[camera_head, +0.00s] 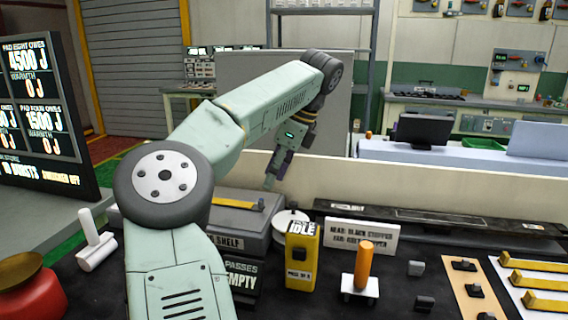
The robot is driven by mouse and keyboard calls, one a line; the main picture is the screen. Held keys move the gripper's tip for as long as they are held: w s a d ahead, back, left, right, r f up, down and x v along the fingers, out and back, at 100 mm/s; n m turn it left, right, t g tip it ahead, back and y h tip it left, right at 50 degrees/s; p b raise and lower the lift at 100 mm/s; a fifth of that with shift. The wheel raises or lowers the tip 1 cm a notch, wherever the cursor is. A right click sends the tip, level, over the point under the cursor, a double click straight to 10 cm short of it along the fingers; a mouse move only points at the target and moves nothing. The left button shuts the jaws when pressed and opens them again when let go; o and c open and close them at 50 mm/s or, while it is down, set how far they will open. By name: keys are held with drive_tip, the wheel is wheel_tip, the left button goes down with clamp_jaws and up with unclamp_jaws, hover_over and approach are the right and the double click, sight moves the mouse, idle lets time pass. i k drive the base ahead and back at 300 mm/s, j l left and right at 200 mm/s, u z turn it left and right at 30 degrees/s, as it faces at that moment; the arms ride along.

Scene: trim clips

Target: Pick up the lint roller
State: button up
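A white piece shaped like a roller with a handle (96,252), which looks like the lint roller, is on the dark table at the left. Its cylinder lies on the table and its handle sticks up, tilted to the left. My gripper (272,180) is far to the right of it and farther back, pointing down above the back of the table near a grey box. The fingers are small and dark here, and I cannot make out a gap between them. I see nothing clearly held.
A red rounded object (30,292) stands at the front left, near the roller. A grey box (236,222), a yellow box marked IDLE (302,258) and an orange-handled piece on a white base (363,268) stand in the middle. Yellow bars (535,281) lie at right.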

sight(98, 247)
drive_tip(key=k+j, duration=0.15)
drive_tip(key=k, duration=0.3)
drive_tip(key=k+j, duration=0.15)
drive_tip(key=k, duration=0.35)
